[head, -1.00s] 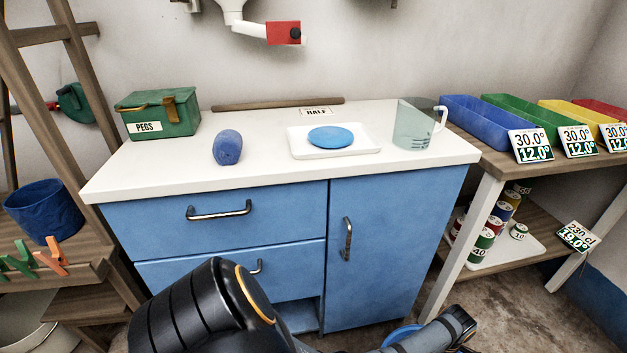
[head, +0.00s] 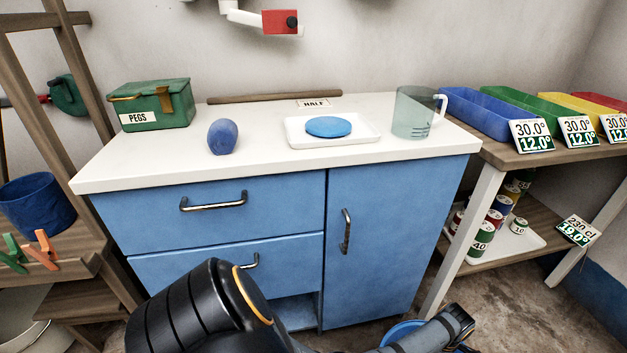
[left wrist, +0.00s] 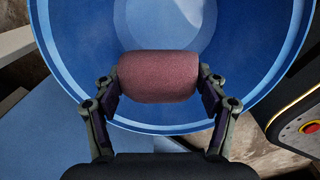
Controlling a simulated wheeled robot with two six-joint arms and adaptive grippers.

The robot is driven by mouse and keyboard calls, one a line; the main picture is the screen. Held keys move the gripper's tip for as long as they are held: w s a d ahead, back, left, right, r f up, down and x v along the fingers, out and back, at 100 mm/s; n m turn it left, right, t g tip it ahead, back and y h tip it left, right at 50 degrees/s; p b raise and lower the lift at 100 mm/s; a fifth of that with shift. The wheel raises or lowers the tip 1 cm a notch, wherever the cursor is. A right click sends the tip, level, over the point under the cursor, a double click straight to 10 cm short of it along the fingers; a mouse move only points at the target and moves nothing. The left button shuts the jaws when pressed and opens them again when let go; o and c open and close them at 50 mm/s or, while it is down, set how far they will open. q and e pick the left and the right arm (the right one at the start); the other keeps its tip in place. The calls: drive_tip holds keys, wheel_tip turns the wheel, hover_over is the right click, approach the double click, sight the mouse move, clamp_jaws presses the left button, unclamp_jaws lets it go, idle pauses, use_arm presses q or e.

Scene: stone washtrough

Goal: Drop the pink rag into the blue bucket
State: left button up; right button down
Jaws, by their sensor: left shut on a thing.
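The pink rag (left wrist: 158,77) is a rolled bundle in the left wrist view. My left gripper (left wrist: 160,84) is shut on it, one finger at each end. The rag is over the open mouth of the blue bucket (left wrist: 262,62), whose inside and rim show around and beyond it. How high the rag is above the bucket floor I cannot tell. In the head view part of a blue rim (head: 400,333) shows low, behind my arm; the rag is hidden there. My right gripper is not in view.
The white counter holds a green pegs box (head: 152,104), a blue roll (head: 222,137), a white tray (head: 368,131) with a blue disc, and a clear jug (head: 412,113). A dark blue pot (head: 36,203) stands on the left shelf. Coloured bins (head: 484,112) are at right.

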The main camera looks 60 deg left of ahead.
use_arm(q)
drive_tip(key=o, duration=1.1)
wheel_tip(320, 180, up, 12)
idle(0.6)
